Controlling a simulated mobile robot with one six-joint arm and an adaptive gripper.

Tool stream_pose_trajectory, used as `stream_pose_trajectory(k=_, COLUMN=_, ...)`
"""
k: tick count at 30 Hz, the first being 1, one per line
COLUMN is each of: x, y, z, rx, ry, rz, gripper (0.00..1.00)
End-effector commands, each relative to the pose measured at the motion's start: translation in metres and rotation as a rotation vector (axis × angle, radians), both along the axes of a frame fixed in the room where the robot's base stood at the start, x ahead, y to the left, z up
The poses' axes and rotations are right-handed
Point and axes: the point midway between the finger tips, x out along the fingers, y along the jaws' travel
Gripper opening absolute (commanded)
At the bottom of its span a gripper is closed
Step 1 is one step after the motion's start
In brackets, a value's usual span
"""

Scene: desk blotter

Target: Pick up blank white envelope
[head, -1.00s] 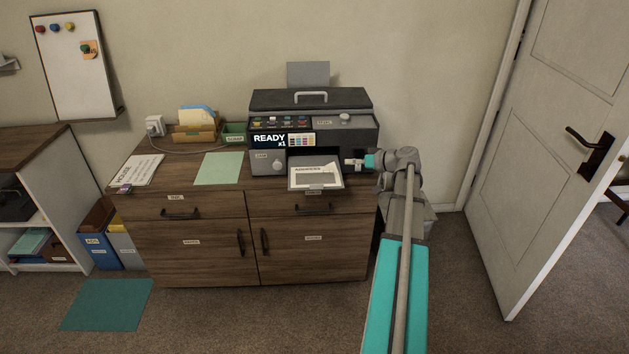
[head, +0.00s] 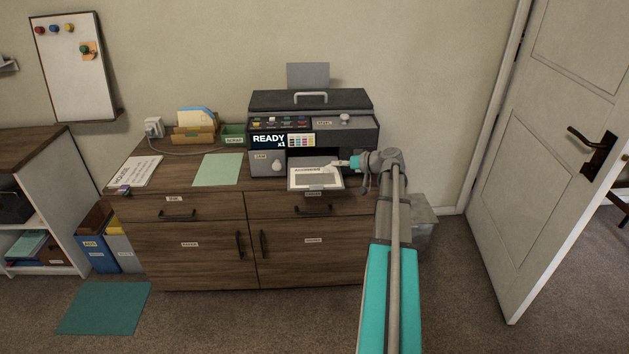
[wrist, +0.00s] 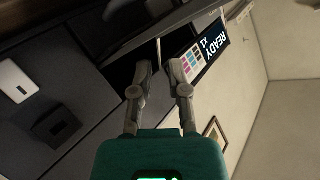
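A white sheet or envelope with dark lettering (head: 311,170) lies at the printer's front output tray (head: 316,188). Whether it is the blank white envelope I cannot tell. White and blue paper pieces (head: 194,117) also stand in a sorter at the back left. My gripper (head: 342,163) is at the right side of the tray, just in front of the printer opening. In the wrist view my gripper (wrist: 160,68) shows its two fingers apart, with a thin pale edge (wrist: 158,52) between or just beyond the tips. Contact with it is not clear.
The dark printer (head: 312,108) with a READY screen stands on a wooden cabinet (head: 210,262). A green sheet (head: 217,169) and a lettered white sheet (head: 136,172) lie left of it. The open door (head: 550,160) stands at the right, clear of my arm.

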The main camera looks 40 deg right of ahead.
Motion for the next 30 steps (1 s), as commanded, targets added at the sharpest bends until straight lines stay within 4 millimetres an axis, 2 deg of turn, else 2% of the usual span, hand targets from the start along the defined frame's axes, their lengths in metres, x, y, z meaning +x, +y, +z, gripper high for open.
stream_pose_trajectory(k=6, x=0.017, y=0.007, z=-0.007, rx=-0.001, ry=0.0, rz=0.0, gripper=0.21)
stream_pose_trajectory(k=24, x=0.018, y=0.008, z=-0.007, rx=-0.001, ry=0.0, rz=0.0, gripper=0.21)
stream_pose_trajectory(k=27, x=0.018, y=0.008, z=-0.007, rx=0.0, ry=0.0, rz=0.0, gripper=0.03)
stream_pose_trajectory(k=30, x=0.018, y=0.008, z=-0.007, rx=0.0, ry=0.0, rz=0.0, gripper=0.0)
